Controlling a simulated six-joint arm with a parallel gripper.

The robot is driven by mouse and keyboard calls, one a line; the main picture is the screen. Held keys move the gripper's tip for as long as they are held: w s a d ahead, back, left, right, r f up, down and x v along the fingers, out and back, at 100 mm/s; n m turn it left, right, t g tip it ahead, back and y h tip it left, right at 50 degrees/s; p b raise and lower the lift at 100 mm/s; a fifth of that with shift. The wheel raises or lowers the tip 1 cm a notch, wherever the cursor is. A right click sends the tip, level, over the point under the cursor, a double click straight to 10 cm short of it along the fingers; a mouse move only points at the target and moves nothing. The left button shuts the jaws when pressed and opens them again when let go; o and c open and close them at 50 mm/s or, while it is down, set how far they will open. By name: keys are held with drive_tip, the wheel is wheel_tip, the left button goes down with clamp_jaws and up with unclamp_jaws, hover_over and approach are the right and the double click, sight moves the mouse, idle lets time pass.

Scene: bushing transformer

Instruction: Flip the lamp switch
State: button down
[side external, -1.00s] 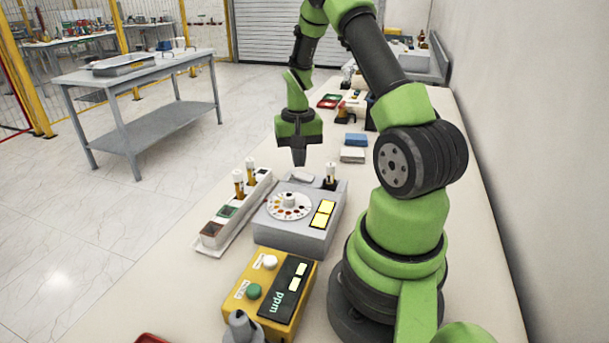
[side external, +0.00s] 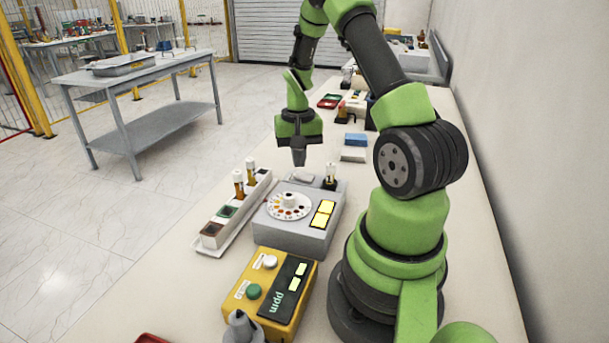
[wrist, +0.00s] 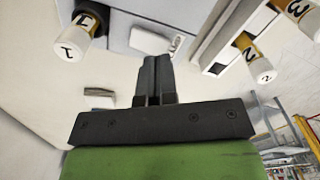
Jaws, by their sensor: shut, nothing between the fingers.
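The grey device (side external: 290,238) has a round colour dial (side external: 289,206) and two lit yellow panels. A white rounded part (side external: 303,176) sits at its far edge and also shows in the wrist view (wrist: 150,41). Beside it in the wrist view is a small metallic piece (wrist: 176,44), which may be the lamp switch; its position is too small to tell. My gripper (side external: 299,163) is shut and empty, pointing down just beyond the device's far edge. In the wrist view its fingertips (wrist: 157,60) appear close to the white part and metallic piece; contact cannot be told.
A capped vial (side external: 331,174) stands upright in the device's far right corner. A white rack (side external: 232,217) with two capped vials lies to the left. A yellow ppm meter (side external: 268,293) is in front. Blue and white boxes (side external: 354,147) lie behind.

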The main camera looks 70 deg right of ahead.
sight(299, 174)
drive_tip(key=shift+f, duration=1.25)
idle(0.8)
drive_tip(key=shift+r, duration=3.5)
